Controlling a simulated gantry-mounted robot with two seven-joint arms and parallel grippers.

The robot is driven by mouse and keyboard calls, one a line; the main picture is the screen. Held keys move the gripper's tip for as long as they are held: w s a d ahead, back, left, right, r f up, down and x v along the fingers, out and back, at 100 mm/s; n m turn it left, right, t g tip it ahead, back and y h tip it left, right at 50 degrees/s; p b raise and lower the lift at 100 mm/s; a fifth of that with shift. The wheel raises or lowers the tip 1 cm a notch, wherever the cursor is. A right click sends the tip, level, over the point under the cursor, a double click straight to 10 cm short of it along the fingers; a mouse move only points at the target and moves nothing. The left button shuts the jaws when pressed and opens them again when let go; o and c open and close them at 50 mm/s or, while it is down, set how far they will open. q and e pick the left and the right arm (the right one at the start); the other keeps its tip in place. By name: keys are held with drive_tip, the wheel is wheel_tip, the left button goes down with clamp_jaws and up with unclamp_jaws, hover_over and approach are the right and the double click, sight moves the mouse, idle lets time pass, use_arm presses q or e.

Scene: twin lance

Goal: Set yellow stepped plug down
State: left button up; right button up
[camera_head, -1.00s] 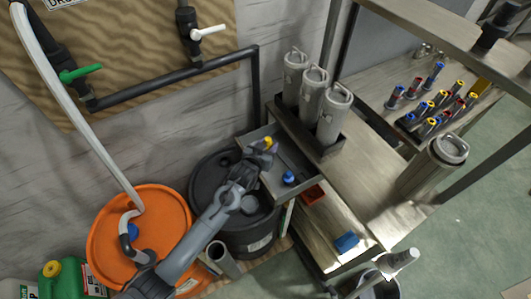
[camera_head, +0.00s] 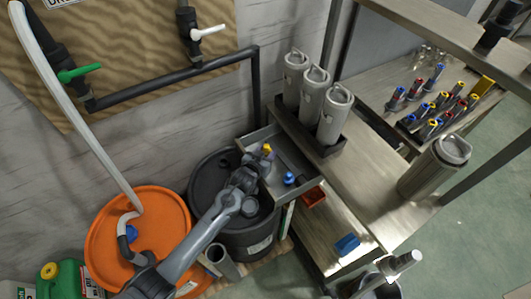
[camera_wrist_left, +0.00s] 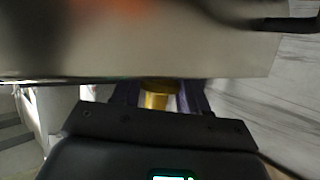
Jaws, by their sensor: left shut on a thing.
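The yellow stepped plug (camera_head: 267,149) is at the tip of my left gripper (camera_head: 265,158), over the left part of a shallow grey tray (camera_head: 308,193). In the left wrist view the yellow plug (camera_wrist_left: 156,97) shows between the two dark fingers, and the left gripper (camera_wrist_left: 158,100) is shut on it. Whether the plug touches the tray floor cannot be told. A blue plug (camera_head: 289,178) stands in the tray, right of the gripper. My right gripper is not in view.
Grey lidded canisters (camera_head: 312,92) stand in a dark rack behind the tray. A black drum (camera_head: 205,180) and an orange drum (camera_head: 105,230) are left of it. The tray has bare floor around the blue plug.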

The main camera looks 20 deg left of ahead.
use_arm(q)
drive_tip(key=shift+f, duration=0.5)
drive_tip(key=o, duration=1)
drive_tip(key=shift+r, duration=0.55)
drive_tip(key=shift+s+r, duration=0.2)
drive_tip(key=shift+s, duration=0.1)
drive_tip(key=s+r+g, duration=0.1)
drive_tip(key=s+g, duration=0.2)
drive_tip(key=s, duration=1)
drive_tip(key=s+a+r+m+g+p, duration=0.1)
drive_tip(key=s+g, duration=0.2)
drive_tip(key=s, duration=1)
drive_tip(key=s+a+r+g+p, duration=0.1)
drive_tip(key=s+g, duration=0.3)
drive_tip(key=s, duration=1)
drive_tip(key=shift+r+y, duration=0.3)
drive_tip(key=shift+r, duration=0.2)
